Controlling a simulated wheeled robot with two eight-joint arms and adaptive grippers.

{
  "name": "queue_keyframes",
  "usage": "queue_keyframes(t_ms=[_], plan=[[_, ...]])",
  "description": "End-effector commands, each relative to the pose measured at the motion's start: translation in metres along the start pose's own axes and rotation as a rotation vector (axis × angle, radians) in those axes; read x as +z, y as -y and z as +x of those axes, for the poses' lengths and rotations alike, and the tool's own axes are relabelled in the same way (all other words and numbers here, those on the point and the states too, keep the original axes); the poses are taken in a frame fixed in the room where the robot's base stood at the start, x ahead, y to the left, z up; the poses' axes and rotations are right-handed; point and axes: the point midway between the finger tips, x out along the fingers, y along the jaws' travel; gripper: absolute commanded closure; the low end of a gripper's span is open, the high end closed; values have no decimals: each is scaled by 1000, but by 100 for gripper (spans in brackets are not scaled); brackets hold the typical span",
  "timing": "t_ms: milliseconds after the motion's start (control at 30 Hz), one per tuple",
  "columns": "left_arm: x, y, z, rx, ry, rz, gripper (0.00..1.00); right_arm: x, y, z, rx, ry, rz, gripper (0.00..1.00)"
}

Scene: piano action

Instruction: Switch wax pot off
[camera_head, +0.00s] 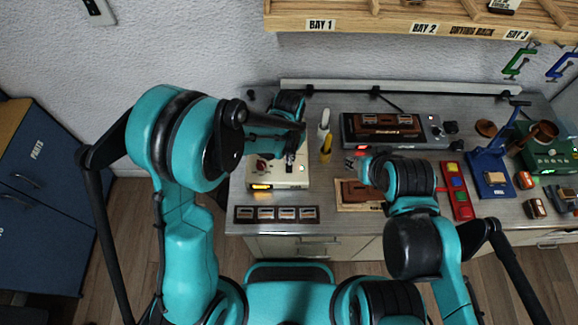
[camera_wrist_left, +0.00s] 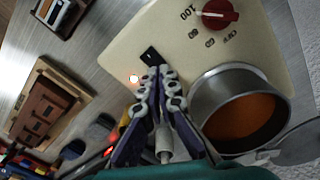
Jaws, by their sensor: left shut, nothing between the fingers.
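The wax pot is a cream box (camera_head: 292,178) with a red knob, on the bench below my left arm in the head view. In the left wrist view its cream top (camera_wrist_left: 110,42) carries the red knob (camera_wrist_left: 220,14), a metal pot of orange wax (camera_wrist_left: 240,112), a small black switch (camera_wrist_left: 151,55) and a lit lamp (camera_wrist_left: 133,78). My left gripper (camera_wrist_left: 158,72) is shut and empty, its tips at or just over the near edge of the black switch; I cannot tell whether they touch. My right gripper (camera_head: 361,158) is near the brown wooden piece, its fingers mostly hidden by its arm.
A tray of several labelled pieces (camera_head: 277,214) lies in front of the wax pot. White and yellow bottles (camera_head: 325,140) stand to its right. A brown block on a board (camera_head: 352,196), a grey machine (camera_head: 354,126) and a red strip with coloured buttons (camera_head: 457,190) lie further right.

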Motion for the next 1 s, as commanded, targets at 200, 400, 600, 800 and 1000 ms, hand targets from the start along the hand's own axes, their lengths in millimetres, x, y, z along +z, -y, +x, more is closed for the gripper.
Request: queue_keyframes(t_ms=[200, 400, 600, 800, 1000], plan=[[0, 0, 4, 0, 0, 0, 100, 2, 0, 3, 0, 0, 0, 60], [0, 0, 7, 0, 0, 0, 100, 4, 0, 5, 0, 0, 0, 60], [0, 0, 10, 0, 0, 0, 100, 6, 0, 8, 0, 0, 0, 60], [0, 0, 13, 0, 0, 0, 100, 7, 0, 10, 0, 0, 0, 60], [0, 0, 16, 0, 0, 0, 100, 9, 0, 12, 0, 0, 0, 60]])
